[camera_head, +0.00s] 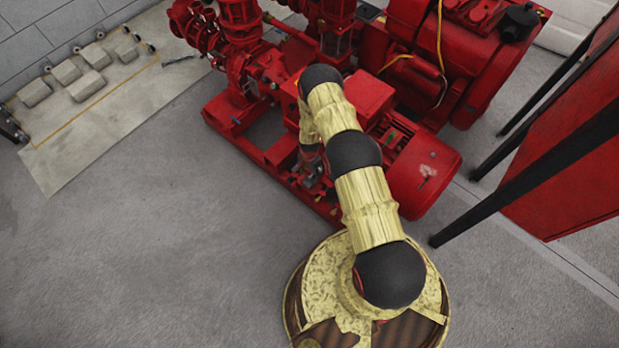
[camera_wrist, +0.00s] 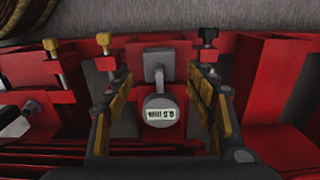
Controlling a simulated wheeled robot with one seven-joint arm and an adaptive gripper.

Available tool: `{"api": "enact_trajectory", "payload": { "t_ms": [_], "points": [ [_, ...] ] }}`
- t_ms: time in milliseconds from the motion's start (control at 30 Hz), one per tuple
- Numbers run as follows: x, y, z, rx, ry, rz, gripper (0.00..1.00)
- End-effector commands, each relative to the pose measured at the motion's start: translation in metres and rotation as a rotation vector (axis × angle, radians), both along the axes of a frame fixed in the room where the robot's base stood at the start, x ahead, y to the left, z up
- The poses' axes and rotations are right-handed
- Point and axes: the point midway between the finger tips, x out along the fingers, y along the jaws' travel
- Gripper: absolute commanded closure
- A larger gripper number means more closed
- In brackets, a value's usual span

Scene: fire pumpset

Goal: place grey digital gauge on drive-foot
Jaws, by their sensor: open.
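The grey digital gauge (camera_wrist: 160,112) shows in the wrist view, with a round face and a lit number display. Its grey stem and square plate (camera_wrist: 159,65) lie against a red part of the pumpset, in front of the grey floor. My gripper (camera_wrist: 160,78) is open, one finger on each side of the gauge, with gaps on both sides. In the head view my gripper (camera_head: 312,172) is low beside the red pumpset, and the gauge cannot be made out there. Red feet and brackets (camera_wrist: 267,78) flank the gauge; which one is the drive-foot I cannot tell.
Two yellow-topped bolts (camera_wrist: 104,42) and a black-topped bolt (camera_wrist: 208,40) stand on red brackets close to the gripper. The red motor (camera_head: 425,170) is right of my arm. A red panel on black legs (camera_head: 570,160) stands farther right. Floor at left (camera_head: 130,240) is clear.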

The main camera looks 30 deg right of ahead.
Motion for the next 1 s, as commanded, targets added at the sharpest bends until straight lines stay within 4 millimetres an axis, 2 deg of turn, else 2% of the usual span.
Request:
{"api": "enact_trajectory", "payload": {
  "t_ms": [33,100,233,467,567,667,800,1000],
  "points": [
    [0.0,0.0,0.016,0.0,0.0,0.0,0.45],
    [0.0,0.0,0.029,0.0,0.0,0.0,0.45],
    [0.0,0.0,0.048,0.0,0.001,0.0,0.45],
    [0.002,0.0,0.067,-0.001,-0.001,0.005,0.45],
    [0.015,0.0,0.091,-0.003,-0.015,0.027,0.45],
    [0.033,0.001,0.134,-0.009,-0.037,0.071,0.45],
    [0.056,0.006,0.213,-0.019,-0.07,0.155,0.45],
    [0.071,0.017,0.324,-0.036,-0.117,0.276,0.45]
  ]
}}
